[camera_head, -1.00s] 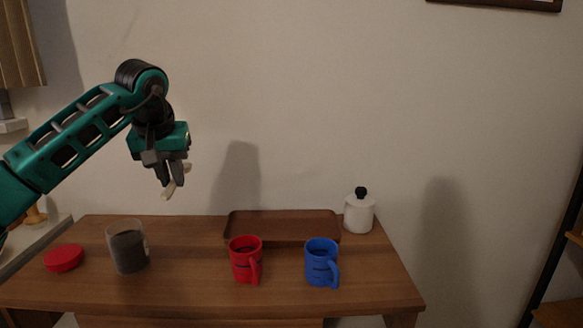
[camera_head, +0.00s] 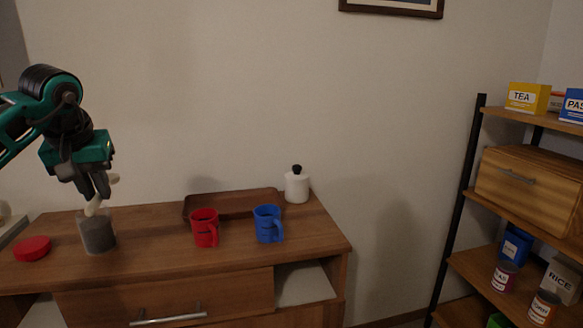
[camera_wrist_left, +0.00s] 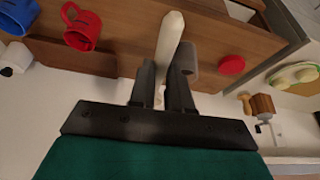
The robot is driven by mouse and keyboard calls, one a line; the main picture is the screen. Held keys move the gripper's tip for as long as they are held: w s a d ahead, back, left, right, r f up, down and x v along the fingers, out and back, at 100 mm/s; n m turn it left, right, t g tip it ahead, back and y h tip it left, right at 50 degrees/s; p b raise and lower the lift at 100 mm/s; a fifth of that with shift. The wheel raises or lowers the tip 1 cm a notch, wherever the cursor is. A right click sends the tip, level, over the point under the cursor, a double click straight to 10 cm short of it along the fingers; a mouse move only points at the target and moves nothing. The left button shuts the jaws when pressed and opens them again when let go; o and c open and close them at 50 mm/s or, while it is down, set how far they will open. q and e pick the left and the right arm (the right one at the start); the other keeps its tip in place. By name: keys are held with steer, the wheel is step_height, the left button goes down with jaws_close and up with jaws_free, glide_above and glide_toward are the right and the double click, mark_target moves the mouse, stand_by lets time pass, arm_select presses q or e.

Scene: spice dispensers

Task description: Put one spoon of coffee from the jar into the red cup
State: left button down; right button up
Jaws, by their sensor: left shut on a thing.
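My left gripper (camera_head: 97,190) is shut on a cream-coloured spoon (camera_head: 94,207) and points down above the jar. The spoon's lower end is at the height of the jar's rim; I cannot tell whether it is inside. The clear jar (camera_head: 98,236) stands open at the table's left with dark coffee in it. In the left wrist view the spoon (camera_wrist_left: 169,38) sticks out from between the fingers, with the jar (camera_wrist_left: 190,60) beside it. The red cup (camera_head: 205,231) stands upright mid-table; it also shows in the left wrist view (camera_wrist_left: 82,30). My right gripper is not in view.
A red lid (camera_head: 32,249) lies left of the jar. A blue cup (camera_head: 268,226) stands right of the red cup, a brown tray (camera_head: 230,205) and white canister (camera_head: 297,188) behind. The table between jar and red cup is clear. A shelf (camera_head: 480,258) stands far right.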

arm_select(q)
steer(key=s+d+f+m+h+p, duration=0.1)
steer(key=s+d+f+m+p, duration=0.2)
steer(key=s+d+f, duration=1)
steer(key=s+d+p, duration=0.1)
steer(key=s+d, duration=0.1)
steer(key=d, duration=0.1)
steer(key=shift+f+m, duration=0.25)
steer(key=shift+m, duration=0.05)
steer(key=s+d+r+m+h, duration=0.2)
steer(key=d+r+m, duration=0.6)
steer(key=d, duration=0.5)
steer(key=shift+r+g+h, duration=0.4)
steer(key=shift+r+h, duration=0.2)
steer(key=shift+r, duration=0.1)
steer(key=shift+w+d, duration=0.1)
